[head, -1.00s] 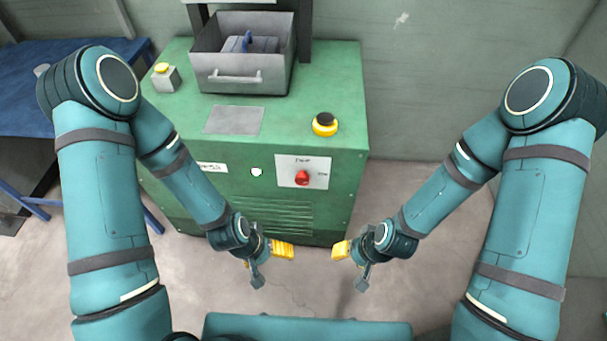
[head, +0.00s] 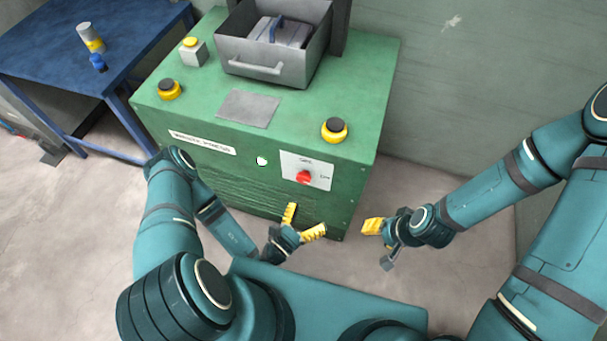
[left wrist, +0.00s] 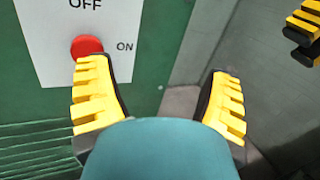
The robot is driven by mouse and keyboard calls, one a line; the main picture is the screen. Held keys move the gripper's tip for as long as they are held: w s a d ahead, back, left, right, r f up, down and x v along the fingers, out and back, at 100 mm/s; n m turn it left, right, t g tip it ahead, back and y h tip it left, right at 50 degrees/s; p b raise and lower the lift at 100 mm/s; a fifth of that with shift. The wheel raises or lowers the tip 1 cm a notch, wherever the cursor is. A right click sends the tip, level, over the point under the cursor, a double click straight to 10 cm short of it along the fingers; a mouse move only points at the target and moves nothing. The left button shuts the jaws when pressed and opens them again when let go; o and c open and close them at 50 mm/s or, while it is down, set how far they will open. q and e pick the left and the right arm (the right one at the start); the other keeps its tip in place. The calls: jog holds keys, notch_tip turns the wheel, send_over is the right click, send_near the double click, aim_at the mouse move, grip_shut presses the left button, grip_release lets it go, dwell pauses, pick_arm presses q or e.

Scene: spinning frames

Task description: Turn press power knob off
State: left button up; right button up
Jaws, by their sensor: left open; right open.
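The red power knob (head: 304,177) sits on a white plate (head: 318,168) on the front of the green press (head: 365,120). The left wrist view shows the knob (left wrist: 87,46) on its plate (left wrist: 50,62), with "OFF" printed above it and "ON" to its right. My left gripper (head: 304,219) is open and empty, below the knob in the head view. In the left wrist view its left yellow finger (left wrist: 93,92) overlaps the knob's lower edge; I cannot tell whether they touch. My right gripper (head: 374,227) is open and empty, right of the press front.
A metal drawer-like box (head: 265,68) and yellow-and-black buttons (head: 334,130) are on the press top. A blue table (head: 60,60) stands at the left. A grey wall (head: 480,80) is behind. The floor right of the press is clear.

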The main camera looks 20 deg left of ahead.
aim_at(302, 181)
pick_arm(q)
jog(key=a+f+n+y, duration=0.3)
jog(key=a+n+y, duration=0.1)
jog(key=a+y, duration=0.25)
jog(key=shift+t+y, duration=0.4)
jog(key=shift+y, duration=0.05)
jog(key=w, duration=0.4)
jog(key=w+b, duration=0.1)
jog(key=w, duration=0.3)
jog(key=w+d, duration=0.1)
jog(key=w, duration=0.4)
jog(key=shift+w+d, duration=0.1)
jog(key=c, duration=1.2)
